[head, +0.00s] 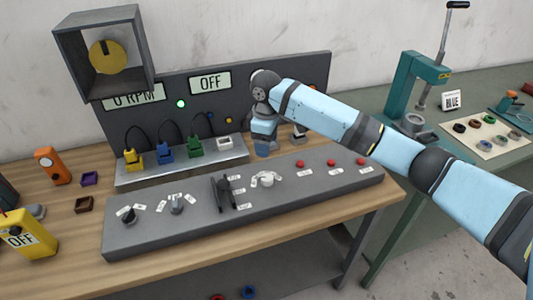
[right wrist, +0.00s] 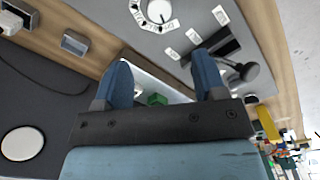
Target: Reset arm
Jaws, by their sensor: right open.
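My right arm comes in from the right in the head view, over the right part of the bench. My right gripper (head: 263,148) points down above the grey control panel (head: 325,178), near the right end of the metal ledge (head: 180,172). In the right wrist view, my right gripper (right wrist: 163,75) has its two blue fingers apart, with nothing held between them. A green block (right wrist: 157,99) shows beyond the gap, on the pale ledge. My left gripper is not in view.
The panel carries knobs, a black lever (head: 222,192) and red buttons (head: 331,162). Yellow, blue and green plugs (head: 195,148) stand on the ledge before a dark board reading OFF. A yellow box (head: 28,235) stands left. A teal press (head: 405,85) stands right.

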